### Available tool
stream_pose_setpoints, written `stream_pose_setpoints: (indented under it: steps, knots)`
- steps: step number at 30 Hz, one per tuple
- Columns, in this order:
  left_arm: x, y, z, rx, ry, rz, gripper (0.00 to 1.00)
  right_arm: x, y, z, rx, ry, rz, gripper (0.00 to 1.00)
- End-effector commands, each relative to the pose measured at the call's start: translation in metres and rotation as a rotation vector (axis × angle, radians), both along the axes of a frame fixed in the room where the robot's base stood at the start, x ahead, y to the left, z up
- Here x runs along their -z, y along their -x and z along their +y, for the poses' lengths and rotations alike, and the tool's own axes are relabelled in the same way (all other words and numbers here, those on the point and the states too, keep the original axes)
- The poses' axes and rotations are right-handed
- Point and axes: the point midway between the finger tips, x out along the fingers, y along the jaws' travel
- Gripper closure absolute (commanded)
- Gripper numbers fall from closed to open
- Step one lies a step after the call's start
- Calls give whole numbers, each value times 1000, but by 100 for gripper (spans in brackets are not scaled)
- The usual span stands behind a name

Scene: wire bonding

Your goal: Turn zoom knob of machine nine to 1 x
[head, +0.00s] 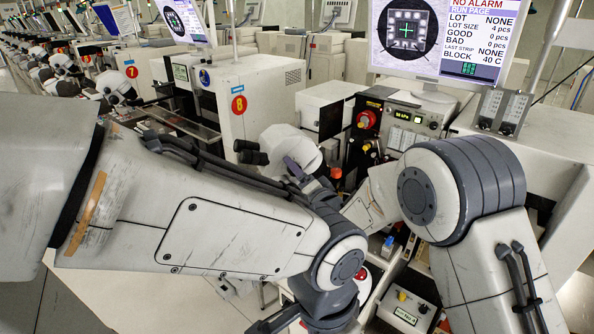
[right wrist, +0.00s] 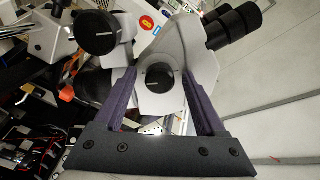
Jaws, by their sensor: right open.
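The white microscope (head: 290,148) with black eyepieces stands at the middle of the head view. In the right wrist view, its body carries a round black knob (right wrist: 160,77) and a second, larger black knob (right wrist: 97,32). My right gripper (head: 297,172) is beside the microscope. In the right wrist view its purple fingers (right wrist: 159,80) are open, one on each side of the smaller knob. I cannot tell whether they touch it. No knob scale is readable, and no number nine shows. My left gripper (head: 280,319) is partly visible at the bottom; its fingers are unclear.
A white machine (head: 262,88) with a red 8 label stands behind the microscope. A monitor (head: 446,38) and a control panel (head: 405,117) are at upper right. A red button (head: 361,273) and a small control box (head: 407,309) sit low. My left forearm crosses in front.

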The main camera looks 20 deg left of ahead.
Motion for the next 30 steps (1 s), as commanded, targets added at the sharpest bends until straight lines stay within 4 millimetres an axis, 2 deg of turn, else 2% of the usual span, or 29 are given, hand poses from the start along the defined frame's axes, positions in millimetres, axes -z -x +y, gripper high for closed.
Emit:
stream_pose_setpoints:
  steps: [4, 5, 6, 10, 20, 30]
  knots:
    - [0, 0, 0, 0, 0, 0, 50, 0, 0, 0, 0, 0, 0, 27]
    - [0, 0, 0, 0, 0, 0, 50, 0, 0, 0, 0, 0, 0, 35]
    - [0, 0, 0, 0, 0, 0, 50, 0, 0, 0, 0, 0, 0, 50]
    - [0, 0, 0, 0, 0, 0, 50, 0, 0, 0, 0, 0, 0, 100]
    - [8, 0, 0, 0, 0, 0, 50, 2, 0, 0, 0, 22, -24, 100]
    - [48, 0, 0, 2, 0, 0, 50, 6, 0, 0, 0, 169, -174, 100]
